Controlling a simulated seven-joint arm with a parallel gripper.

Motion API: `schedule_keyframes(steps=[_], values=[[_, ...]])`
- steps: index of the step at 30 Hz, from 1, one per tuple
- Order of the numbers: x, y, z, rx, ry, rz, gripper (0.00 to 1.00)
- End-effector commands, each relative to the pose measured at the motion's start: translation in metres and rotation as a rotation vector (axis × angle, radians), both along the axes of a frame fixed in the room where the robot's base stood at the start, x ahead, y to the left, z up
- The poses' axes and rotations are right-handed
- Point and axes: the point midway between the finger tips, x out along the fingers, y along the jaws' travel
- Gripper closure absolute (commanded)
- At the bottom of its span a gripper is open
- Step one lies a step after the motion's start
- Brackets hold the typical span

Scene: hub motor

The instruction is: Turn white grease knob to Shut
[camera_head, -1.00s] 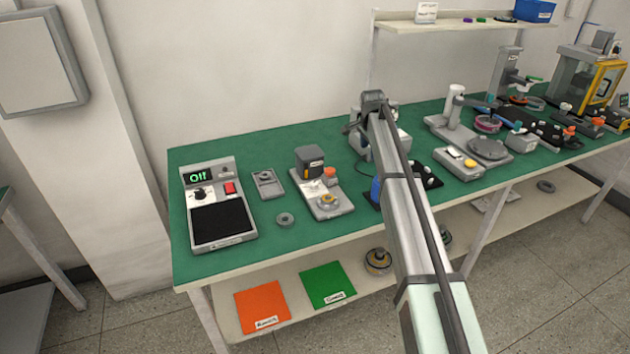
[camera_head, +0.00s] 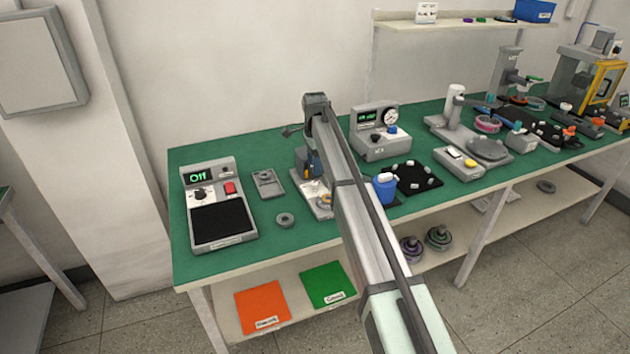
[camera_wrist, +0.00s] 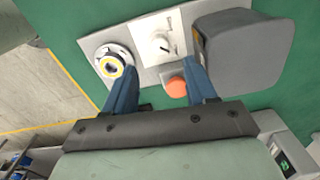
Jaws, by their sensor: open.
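The white grease knob (camera_wrist: 160,44) sits on a white label plate of the grease station in the wrist view, with a dark pointer mark; the label words are too small to read. My gripper (camera_wrist: 158,64) is open, its two blue fingers apart, above the station with the knob in line with the gap between them. I see no contact with the knob. In the head view my arm covers much of the grease station (camera_head: 309,188), and the knob cannot be made out there.
Beside the knob are an orange button (camera_wrist: 176,87), a tall grey housing (camera_wrist: 240,48) and a yellow-ringed round part (camera_wrist: 111,65). A box reading Off (camera_head: 212,205) stands left. A gauge box (camera_head: 376,138) and blue cup (camera_head: 384,187) stand right.

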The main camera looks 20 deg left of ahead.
Motion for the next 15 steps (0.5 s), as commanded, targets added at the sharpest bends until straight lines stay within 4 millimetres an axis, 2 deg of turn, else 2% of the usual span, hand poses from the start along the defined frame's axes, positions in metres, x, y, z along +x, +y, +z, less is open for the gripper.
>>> schedule_keyframes(steps=[6, 15], values=[[0.0, -0.001, -0.038, -0.001, 0.002, 0.0, 0.44], [0.0, 0.0, -0.069, -0.001, 0.001, 0.0, 0.44]])
